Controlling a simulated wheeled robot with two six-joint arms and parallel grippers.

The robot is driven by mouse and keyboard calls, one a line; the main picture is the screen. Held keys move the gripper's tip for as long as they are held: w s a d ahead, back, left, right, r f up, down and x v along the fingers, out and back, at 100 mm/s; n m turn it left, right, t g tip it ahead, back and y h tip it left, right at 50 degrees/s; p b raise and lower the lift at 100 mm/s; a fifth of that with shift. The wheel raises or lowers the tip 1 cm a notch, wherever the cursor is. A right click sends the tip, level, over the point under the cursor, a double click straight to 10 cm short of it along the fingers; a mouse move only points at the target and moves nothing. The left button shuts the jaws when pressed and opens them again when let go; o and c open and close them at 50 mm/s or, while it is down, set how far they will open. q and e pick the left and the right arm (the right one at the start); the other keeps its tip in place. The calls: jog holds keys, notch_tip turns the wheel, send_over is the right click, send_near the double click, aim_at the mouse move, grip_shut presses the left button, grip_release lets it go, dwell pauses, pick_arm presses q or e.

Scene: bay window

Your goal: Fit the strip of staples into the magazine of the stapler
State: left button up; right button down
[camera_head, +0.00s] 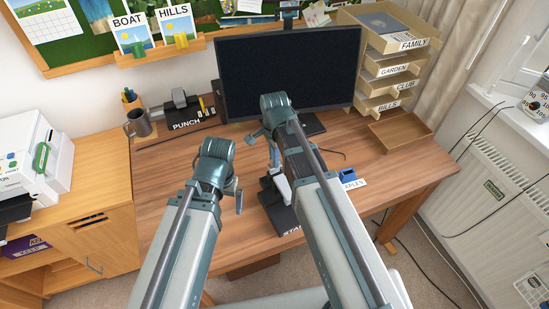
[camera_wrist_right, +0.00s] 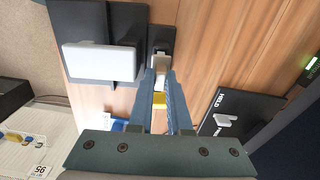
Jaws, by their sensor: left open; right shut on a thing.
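The stapler (camera_head: 282,188), with a white top, stands on a black base (camera_head: 280,212) near the desk's middle. The right wrist view shows its white part (camera_wrist_right: 98,61) beside a narrow black piece with a pale channel (camera_wrist_right: 160,42). My right gripper (camera_wrist_right: 161,78) is shut on a small pale piece, probably the staple strip, right by that channel. Whether it is inside the channel I cannot tell. A yellow bit (camera_wrist_right: 159,99) shows between the fingers. My left gripper (camera_head: 239,199) is open and empty, left of the stapler. A blue staples holder (camera_head: 348,177) stands right of the stapler.
The monitor (camera_head: 288,72) stands behind my right gripper. A punch (camera_head: 180,101), mug (camera_head: 139,123) and letter trays (camera_head: 390,75) line the back. A black board with a white item (camera_wrist_right: 226,120) lies near the right gripper. The desk's left front is clear.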

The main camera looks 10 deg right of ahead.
jog(key=shift+f+b, duration=1.6)
jog(key=shift+f, duration=0.05)
jog(key=c, duration=0.8)
grip_release()
jog(key=shift+r, duration=0.1)
notch_tip(320, 180, up, 14)
jog(key=p, duration=1.4)
jog(key=shift+f, duration=0.2)
